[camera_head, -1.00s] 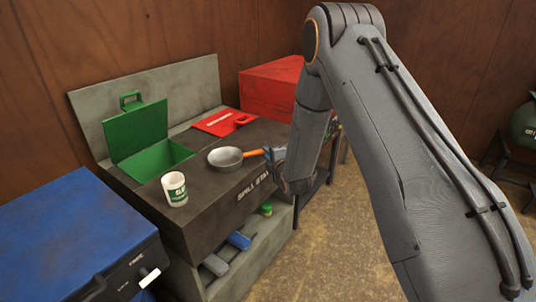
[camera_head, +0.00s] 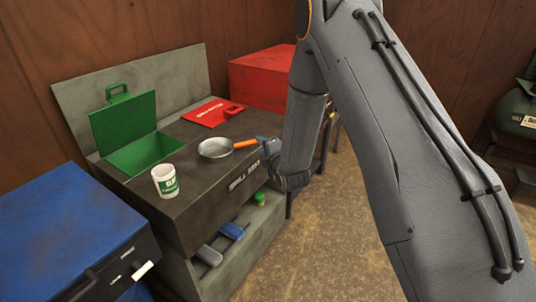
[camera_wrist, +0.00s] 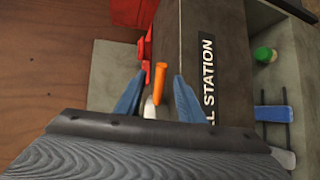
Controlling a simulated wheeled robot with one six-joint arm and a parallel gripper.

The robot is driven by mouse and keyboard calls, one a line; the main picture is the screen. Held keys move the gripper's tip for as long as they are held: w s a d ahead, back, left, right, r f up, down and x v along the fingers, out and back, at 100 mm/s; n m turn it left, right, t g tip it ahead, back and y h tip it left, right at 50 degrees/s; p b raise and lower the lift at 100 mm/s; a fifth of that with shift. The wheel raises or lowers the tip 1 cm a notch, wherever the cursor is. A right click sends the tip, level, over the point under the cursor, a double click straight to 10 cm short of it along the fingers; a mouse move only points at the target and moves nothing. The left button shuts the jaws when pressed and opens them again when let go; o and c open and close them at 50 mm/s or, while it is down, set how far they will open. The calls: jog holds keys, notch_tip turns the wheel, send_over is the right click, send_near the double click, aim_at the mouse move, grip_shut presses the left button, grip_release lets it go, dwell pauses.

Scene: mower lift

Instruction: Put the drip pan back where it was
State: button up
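The drip pan (camera_head: 214,148) is a round grey metal pan with an orange handle. It sits on the dark top of the spill station (camera_head: 185,205), between the cup and the red lid, handle pointing right. My gripper (camera_head: 266,150) is by the handle's end, partly hidden in the head view. In the wrist view my gripper (camera_wrist: 159,78) is open, with its blue fingers apart on either side of the orange handle (camera_wrist: 160,76) in the picture. Gaps show beside the handle, and height above it cannot be told. The pan's bowl is mostly hidden there.
A white cup (camera_head: 165,181) stands near the front edge. Behind are an open green bin (camera_head: 145,153) and a flat red lid (camera_head: 214,112). A red box (camera_head: 262,78) stands at the back and a blue cabinet (camera_head: 65,235) at left. Blue-handled tools (camera_head: 231,231) lie on the lower shelf.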

jog(key=s+d+r+m+g+h, duration=0.1)
jog(key=s+d+m+g, duration=0.3)
jog(key=s, duration=0.9)
jog(key=s+d+r+m+g+h+b, duration=0.1)
jog(key=s+d+r+m+g, duration=0.2)
jog(key=s+m, duration=0.7)
jog(key=s+d+r+m+g+h, duration=0.1)
jog(key=s+d+m+g, duration=0.6)
jog(key=s, duration=0.8)
jog(key=shift+s+r+m+h, duration=0.4)
jog(key=shift+h, duration=0.2)
